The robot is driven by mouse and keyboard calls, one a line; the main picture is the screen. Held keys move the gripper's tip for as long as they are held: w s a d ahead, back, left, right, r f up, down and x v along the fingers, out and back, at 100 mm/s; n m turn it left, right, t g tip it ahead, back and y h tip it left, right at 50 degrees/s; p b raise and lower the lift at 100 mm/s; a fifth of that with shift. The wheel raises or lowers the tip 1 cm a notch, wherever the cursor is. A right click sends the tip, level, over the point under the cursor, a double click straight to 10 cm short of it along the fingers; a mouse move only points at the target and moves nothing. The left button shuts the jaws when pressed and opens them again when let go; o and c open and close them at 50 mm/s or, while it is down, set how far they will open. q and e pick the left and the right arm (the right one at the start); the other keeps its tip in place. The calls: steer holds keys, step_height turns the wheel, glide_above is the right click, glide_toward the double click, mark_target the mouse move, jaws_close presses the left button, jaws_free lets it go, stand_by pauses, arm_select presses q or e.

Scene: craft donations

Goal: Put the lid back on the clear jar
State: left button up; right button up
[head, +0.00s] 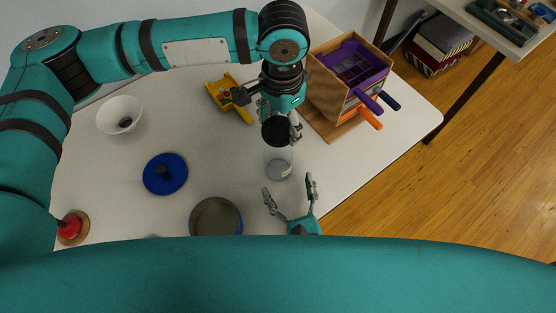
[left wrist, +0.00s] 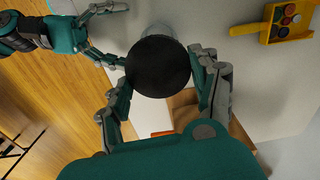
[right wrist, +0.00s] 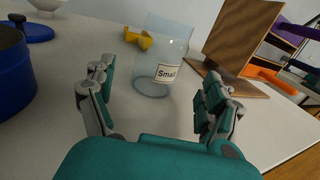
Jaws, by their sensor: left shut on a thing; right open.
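The clear jar (head: 279,165) stands upright on the white table; in the right wrist view (right wrist: 158,60) it has a label reading "Small". My left gripper (head: 279,128) is shut on the black round lid (head: 276,131), which shows between its fingers in the left wrist view (left wrist: 158,67). The lid is held over the jar's mouth; the right wrist view shows no lid at the jar's visible upper part, so it appears apart. The lid hides most of the jar in the left wrist view. My right gripper (head: 290,184) is open and empty, its fingers pointing at the jar from the near side.
A blue pot (head: 240,222) and a blue lid with a dark knob (head: 165,184) lie left of the jar. A white bowl (head: 106,121), yellow tray (head: 215,88) and wooden box with purple drawer (head: 326,98) stand farther back. The table around the jar's base is clear.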

mark_target(275, 150)
steer(key=x, duration=1.2)
steer(key=shift+s, duration=0.1)
steer(key=shift+c, duration=0.4)
jaws_close()
